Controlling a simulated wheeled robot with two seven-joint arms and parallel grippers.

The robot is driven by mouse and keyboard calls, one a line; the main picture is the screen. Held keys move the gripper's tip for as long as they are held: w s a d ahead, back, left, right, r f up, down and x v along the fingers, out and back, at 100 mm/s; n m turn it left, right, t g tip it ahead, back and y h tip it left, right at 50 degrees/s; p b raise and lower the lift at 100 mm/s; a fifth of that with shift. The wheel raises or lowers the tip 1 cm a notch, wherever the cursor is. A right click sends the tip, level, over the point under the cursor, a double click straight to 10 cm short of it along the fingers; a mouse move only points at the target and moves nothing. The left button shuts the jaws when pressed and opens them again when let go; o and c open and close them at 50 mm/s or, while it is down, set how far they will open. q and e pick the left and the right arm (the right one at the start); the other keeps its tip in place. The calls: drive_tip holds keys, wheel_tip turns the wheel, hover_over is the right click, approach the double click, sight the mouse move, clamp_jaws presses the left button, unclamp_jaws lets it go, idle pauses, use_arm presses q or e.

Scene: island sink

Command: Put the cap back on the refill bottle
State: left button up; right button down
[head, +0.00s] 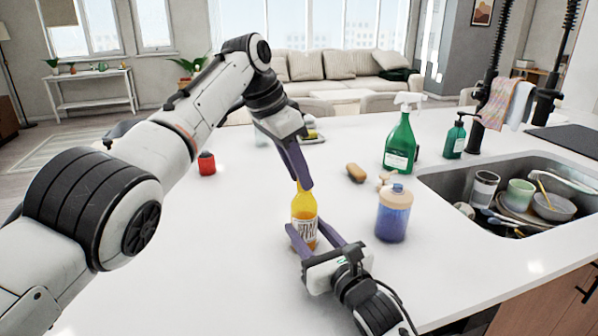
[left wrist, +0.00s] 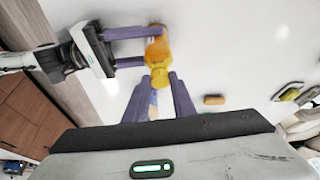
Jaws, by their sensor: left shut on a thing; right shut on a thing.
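The yellow-orange refill bottle (head: 304,217) stands upright on the white counter, with a pale label on its front. It also shows from above in the left wrist view (left wrist: 156,46). My right gripper (head: 311,238) is shut around the bottle's lower body from the near side. My left gripper (head: 299,186) points down at the bottle's top. In the left wrist view its fingertips (left wrist: 162,76) close on a small yellow piece (left wrist: 160,76), seemingly the cap, in line with the neck. The fingers hide most of it; I cannot tell whether it touches or sits on the neck.
The sink (head: 440,185) holds dishes. A red container (head: 206,164) stands left.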

use_arm(q)
drive_tip(key=o, duration=1)
drive_tip(key=shift+o, duration=0.4)
drive_tip(key=o, duration=0.5)
drive_tip(key=shift+r, duration=0.1)
drive_tip(key=v, duration=0.7)
drive_tip(key=shift+s+a+r, duration=0.1)
drive_tip(key=shift+r, duration=0.05)
use_arm(e)
drive_tip(key=c, duration=0.9)
unclamp_jaws()
